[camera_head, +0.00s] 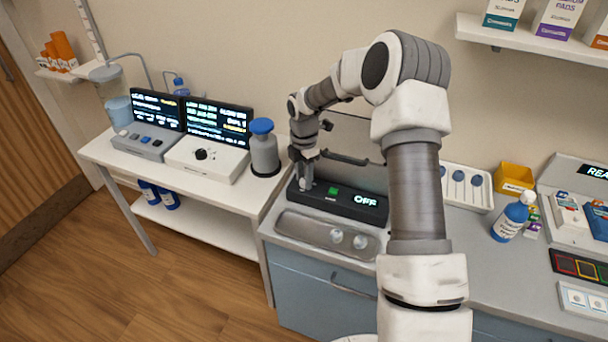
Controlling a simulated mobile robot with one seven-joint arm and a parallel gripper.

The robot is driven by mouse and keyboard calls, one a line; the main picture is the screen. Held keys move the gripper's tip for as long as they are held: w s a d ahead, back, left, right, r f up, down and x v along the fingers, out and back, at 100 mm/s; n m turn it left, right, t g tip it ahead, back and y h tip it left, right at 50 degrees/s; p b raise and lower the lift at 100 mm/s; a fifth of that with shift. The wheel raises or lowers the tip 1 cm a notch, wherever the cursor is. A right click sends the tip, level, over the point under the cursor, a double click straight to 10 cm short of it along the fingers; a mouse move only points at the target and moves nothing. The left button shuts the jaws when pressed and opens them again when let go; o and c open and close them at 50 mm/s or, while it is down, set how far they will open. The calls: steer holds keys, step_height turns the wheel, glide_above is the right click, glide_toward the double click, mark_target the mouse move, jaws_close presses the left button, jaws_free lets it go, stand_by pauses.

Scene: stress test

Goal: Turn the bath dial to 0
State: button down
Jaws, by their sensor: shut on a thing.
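The bath (352,180) stands on the grey counter in the middle of the view, with a raised lid behind it. Its black front panel (346,207) carries a green button (333,191) and a lit display (365,200) that reads OFF. My gripper (306,184) points down at the left end of this panel and is shut on the bath dial there. The fingers cover most of the dial, so its pointer and marks cannot be read.
A white side table at left holds two screens (218,121), a white box with a black knob (202,154) and a blue-capped canister (264,148). At right are a yellow bin (513,179) and a blue bottle (511,218). A metal plate (325,235) lies before the bath.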

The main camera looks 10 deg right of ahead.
steer(key=shift+n, duration=0.4)
steer(key=c, duration=0.8)
jaws_free()
steer(key=shift+r, duration=0.1)
step_height(320, 180, up, 17)
steer(key=shift+r, duration=0.15)
